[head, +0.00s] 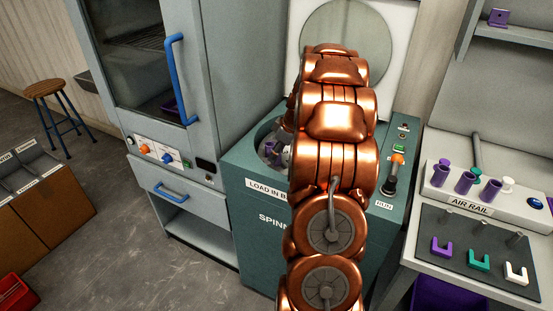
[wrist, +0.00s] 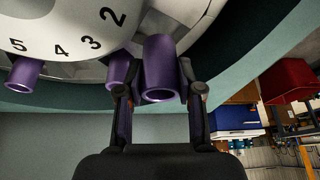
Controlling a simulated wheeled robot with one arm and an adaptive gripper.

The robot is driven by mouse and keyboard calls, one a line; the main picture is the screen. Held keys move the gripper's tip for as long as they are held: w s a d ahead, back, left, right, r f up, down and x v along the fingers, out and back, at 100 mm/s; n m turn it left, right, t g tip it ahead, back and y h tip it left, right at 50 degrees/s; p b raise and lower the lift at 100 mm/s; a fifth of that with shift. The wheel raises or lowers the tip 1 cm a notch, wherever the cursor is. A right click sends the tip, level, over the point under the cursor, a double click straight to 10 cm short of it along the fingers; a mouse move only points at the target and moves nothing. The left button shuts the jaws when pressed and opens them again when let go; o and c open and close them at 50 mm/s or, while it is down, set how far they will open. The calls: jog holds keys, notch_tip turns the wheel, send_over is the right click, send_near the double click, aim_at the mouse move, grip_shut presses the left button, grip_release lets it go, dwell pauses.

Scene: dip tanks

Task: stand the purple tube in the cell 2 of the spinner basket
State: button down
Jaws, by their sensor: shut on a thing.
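My gripper (wrist: 160,92) is shut on a purple tube (wrist: 160,62) in the wrist view, one finger on each side. The tube's open end faces the camera. The white spinner basket (wrist: 75,18) is at the top of that view, with printed numbers 2, 3, 4 and 5. The held tube overlaps the basket's edge, near the number 2. I cannot tell whether it is inside a cell. Two other purple tubes show at the basket, one near 5 (wrist: 26,72) and one partly behind my left finger (wrist: 117,66). In the head view my arm hides most of the basket.
The teal spinner cabinet (head: 260,215) has its pale round-windowed lid (head: 385,30) raised behind my arm. A grey oven-like cabinet (head: 185,150) with blue handles is on the left. The air rail (head: 455,198) stands on the right bench with purple, teal and white pieces.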

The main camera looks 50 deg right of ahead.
aim_at(280, 155)
jog(key=shift+f+p, duration=0.3)
jog(key=shift+f, duration=1.2)
jog(key=shift+f, duration=0.25)
jog(key=c, duration=0.7)
grip_release()
jog(key=shift+c, duration=0.2)
jog(key=shift+r, duration=0.15)
jog(key=shift+r, duration=0.15)
jog(key=b+v, duration=0.3)
jog(key=v, duration=0.9)
